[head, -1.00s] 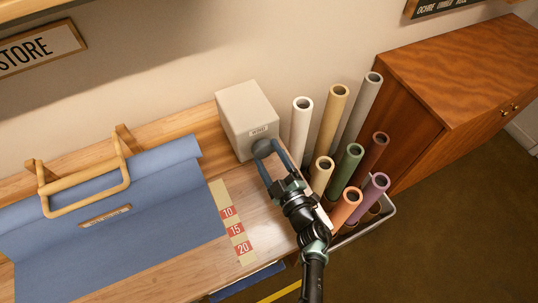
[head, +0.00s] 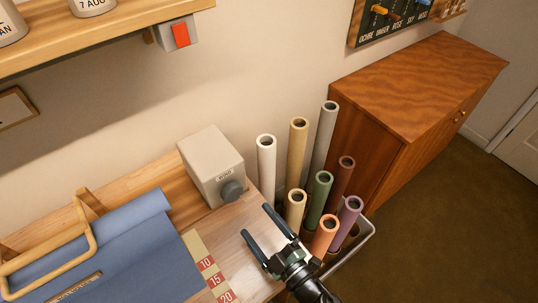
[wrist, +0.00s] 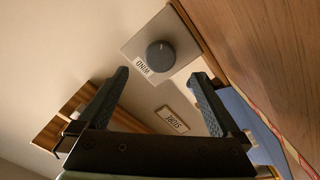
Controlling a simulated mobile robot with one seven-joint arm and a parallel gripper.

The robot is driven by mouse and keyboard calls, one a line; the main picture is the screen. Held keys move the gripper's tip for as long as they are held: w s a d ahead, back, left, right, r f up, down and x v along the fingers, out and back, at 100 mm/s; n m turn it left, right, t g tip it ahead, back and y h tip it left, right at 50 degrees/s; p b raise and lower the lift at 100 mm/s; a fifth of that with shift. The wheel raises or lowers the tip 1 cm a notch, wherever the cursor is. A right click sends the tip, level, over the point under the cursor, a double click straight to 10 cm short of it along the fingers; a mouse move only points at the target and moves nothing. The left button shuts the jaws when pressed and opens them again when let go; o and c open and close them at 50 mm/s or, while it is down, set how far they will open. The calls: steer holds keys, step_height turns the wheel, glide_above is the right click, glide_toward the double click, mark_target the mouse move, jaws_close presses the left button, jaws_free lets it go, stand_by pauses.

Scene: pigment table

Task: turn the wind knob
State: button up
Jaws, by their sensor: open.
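The wind knob (head: 232,191) is a round dark grey knob on the front of a pale grey box (head: 206,163) labelled WIND. The box stands at the back right of the wooden table. In the wrist view the knob (wrist: 161,54) shows whole, with a small light mark near its top edge. My gripper (head: 256,222) is open and empty, in front of the knob and to its right, apart from it. In the wrist view the two dark fingers (wrist: 160,85) are spread, and the knob appears beyond their tips.
Several upright paper rolls (head: 320,190) stand in a bin (head: 368,232) right of the table, close to my gripper. A blue roll of fabric (head: 120,240) lies at the left. A wooden cabinet (head: 415,85) stands at the back right. A shelf with a red switch (head: 181,35) is above.

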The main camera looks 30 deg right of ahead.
steer(key=shift+s+d, duration=0.1)
steer(key=shift+s, duration=1.9)
steer(key=w+d+r+m+t+h, duration=0.15)
steer(key=w+r, duration=0.25)
steer(key=r, duration=0.8)
steer(key=w+r+m+t+h, duration=0.25)
steer(key=w+r, duration=0.25)
steer(key=r, duration=0.6)
steer(key=w+d+r+m+t+h, duration=0.1)
steer(key=w+r+t+h, duration=0.2)
steer(key=r, duration=0.9)
steer(key=a+r+m+h, duration=0.2)
steer(key=a+r+m, duration=0.2)
steer(key=r, duration=0.8)
steer(key=s+a+r+t+y, duration=0.1)
steer(key=s+a+r+y, duration=0.3)
steer(key=a+r, duration=0.4)
steer(key=s+a+r+t+y, duration=0.1)
steer(key=s+a+r+y, duration=0.3)
steer(key=a+r, duration=0.3)
step_height(320, 180, up, 4)
steer(key=shift+s+a+f, duration=0.25)
steer(key=shift+s+a, duration=0.15)
steer(key=shift+s, duration=0.5)
